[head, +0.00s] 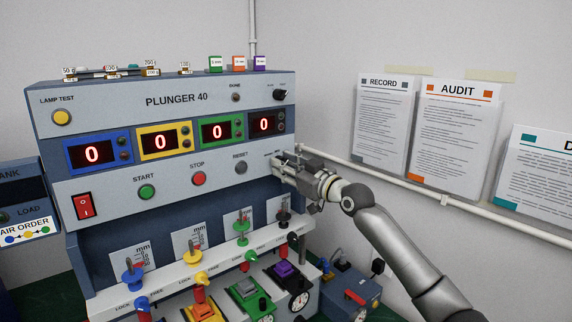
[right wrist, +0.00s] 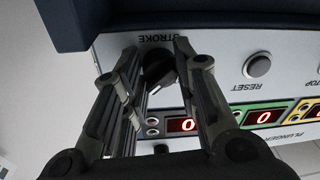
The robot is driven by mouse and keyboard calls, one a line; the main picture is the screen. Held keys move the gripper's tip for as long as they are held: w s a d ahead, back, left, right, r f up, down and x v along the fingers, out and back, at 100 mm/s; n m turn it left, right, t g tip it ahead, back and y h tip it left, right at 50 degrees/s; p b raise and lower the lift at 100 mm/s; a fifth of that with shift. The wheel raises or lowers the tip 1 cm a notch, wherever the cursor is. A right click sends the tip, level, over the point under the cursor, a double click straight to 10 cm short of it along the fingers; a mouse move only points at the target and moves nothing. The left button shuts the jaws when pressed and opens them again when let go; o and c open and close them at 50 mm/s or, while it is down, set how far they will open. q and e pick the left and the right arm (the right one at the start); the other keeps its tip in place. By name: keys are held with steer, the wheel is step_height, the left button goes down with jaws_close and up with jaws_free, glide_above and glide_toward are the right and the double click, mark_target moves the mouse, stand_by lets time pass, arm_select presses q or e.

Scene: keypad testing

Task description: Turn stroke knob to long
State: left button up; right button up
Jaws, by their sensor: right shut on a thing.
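The stroke knob (right wrist: 158,70) is a dark round knob on the white front panel, beside the STROKE label (right wrist: 155,38) in the right wrist view. My right gripper (right wrist: 157,55) has one finger on each side of it and is shut on it. In the head view my right gripper (head: 281,167) is at the right end of the panel's lower strip and hides the knob. The fingers cover the panel around the knob, so I cannot read its position words or tell its setting. My left gripper is in neither view.
The grey RESET button (head: 240,168) is left of my right gripper, with the red STOP button (head: 199,179) farther left. Four-colour displays sit above, all reading 0. Below, a white ledge (head: 190,266) carries coloured plungers and levers. A pipe (head: 400,195) runs along the right wall.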

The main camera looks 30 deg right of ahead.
steer(key=shift+f+m, duration=0.1)
steer(key=shift+m, duration=0.6)
steer(key=o, duration=1)
steer(key=shift+o, duration=0.2)
steer(key=s+d, duration=0.1)
steer(key=s, duration=1.1)
steer(key=shift+d+f, duration=0.35)
steer(key=shift+f, duration=0.1)
